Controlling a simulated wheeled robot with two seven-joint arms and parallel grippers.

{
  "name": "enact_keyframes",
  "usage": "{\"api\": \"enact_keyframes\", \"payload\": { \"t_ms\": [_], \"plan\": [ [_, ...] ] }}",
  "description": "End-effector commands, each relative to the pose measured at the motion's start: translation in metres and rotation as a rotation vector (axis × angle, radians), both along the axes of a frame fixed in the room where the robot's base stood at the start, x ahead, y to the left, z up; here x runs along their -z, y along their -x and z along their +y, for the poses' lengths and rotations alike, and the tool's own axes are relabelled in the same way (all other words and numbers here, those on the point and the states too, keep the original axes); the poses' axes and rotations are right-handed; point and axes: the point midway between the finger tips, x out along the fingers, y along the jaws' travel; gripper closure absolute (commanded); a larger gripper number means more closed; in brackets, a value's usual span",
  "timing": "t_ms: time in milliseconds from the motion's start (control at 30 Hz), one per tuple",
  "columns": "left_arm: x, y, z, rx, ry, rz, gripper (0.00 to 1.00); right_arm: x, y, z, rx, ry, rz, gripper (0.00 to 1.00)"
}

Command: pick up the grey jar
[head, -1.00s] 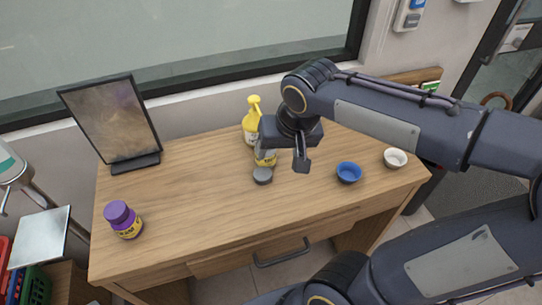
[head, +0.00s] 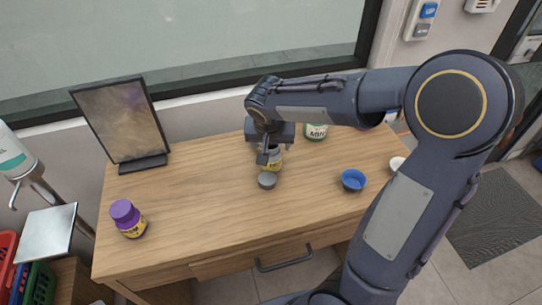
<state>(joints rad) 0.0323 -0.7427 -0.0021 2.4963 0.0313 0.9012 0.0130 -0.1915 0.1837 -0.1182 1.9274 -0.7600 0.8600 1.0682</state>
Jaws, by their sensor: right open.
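The grey jar (head: 276,158) with a yellow label stands on the wooden desk (head: 200,205), partly hidden behind my right gripper. My right gripper (head: 268,157) points down and is open over the jar's upper part, with one dark finger in front of it. I cannot tell whether the fingers touch the jar or are around it. A small round grey piece (head: 267,181), perhaps a cup or lid, sits just in front of the jar. My left gripper is not in view.
A purple jar (head: 128,219) stands at the desk's left. A dark frame (head: 121,120) stands at the back left. A blue bowl (head: 353,180), a white bowl (head: 396,163) and a green-labelled jar (head: 316,131) are to the right. The desk's middle left is clear.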

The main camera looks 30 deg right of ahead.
Motion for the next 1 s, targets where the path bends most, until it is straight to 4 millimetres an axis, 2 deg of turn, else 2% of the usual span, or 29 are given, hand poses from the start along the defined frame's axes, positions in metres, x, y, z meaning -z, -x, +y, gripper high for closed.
{"api": "enact_keyframes", "payload": {
  "t_ms": [200, 700, 1000],
  "plan": [
    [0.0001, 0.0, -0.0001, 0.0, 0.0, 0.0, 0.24, 0.0007, -0.0001, -0.0001, 0.0, -0.001, -0.001, 0.37],
    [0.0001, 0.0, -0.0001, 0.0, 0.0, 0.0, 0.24, -0.0002, -0.0002, 0.0001, -0.001, -0.001, -0.002, 1.0],
    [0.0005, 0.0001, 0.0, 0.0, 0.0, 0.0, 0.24, -0.0021, -0.0006, 0.0001, -0.001, 0.0, -0.003, 1.0]
  ]
}}
